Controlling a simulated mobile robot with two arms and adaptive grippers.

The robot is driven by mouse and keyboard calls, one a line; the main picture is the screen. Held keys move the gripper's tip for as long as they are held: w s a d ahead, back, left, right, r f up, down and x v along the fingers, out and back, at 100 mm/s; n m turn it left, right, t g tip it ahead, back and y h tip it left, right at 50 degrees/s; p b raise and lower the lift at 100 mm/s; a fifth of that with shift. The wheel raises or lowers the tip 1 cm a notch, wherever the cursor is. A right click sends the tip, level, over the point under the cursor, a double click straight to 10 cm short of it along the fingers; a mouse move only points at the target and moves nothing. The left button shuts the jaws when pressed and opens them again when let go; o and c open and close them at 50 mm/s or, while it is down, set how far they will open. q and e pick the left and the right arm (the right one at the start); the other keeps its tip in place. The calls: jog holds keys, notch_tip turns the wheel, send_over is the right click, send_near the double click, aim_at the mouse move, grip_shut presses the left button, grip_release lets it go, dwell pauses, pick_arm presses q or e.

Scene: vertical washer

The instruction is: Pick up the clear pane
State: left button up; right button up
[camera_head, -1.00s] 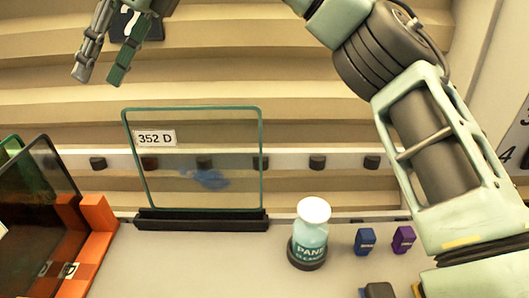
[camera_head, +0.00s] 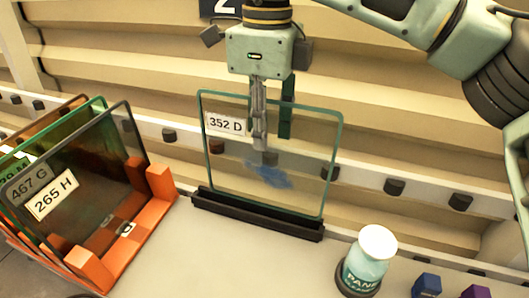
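The clear pane (camera_head: 225,165) stands upright in a black slotted holder (camera_head: 255,214) on the counter. It has a green-edged frame, a "352 D" label at its upper left and a blue smear low in the middle. My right gripper (camera_head: 272,143) points down at the pane's top edge, with its two fingers apart and reaching below that edge in the picture. Whether either finger touches the glass I cannot tell. My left gripper is not in view.
An orange rack (camera_head: 150,215) with several darker panes, labelled "467 G" and "265 H" among others, stands at left. A pane cleaner bottle (camera_head: 369,262) stands front right, beside blue (camera_head: 427,286) and purple (camera_head: 477,292) blocks. The counter before the holder is clear.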

aim_at(264, 160)
notch_tip(264, 160, down, 2)
jog(key=shift+s+a+f, duration=0.1)
jog(key=shift+a, duration=0.05)
jog(key=shift+f, duration=0.25)
jog(key=shift+c, duration=0.7)
grip_shut()
jog(key=shift+r, duration=0.1)
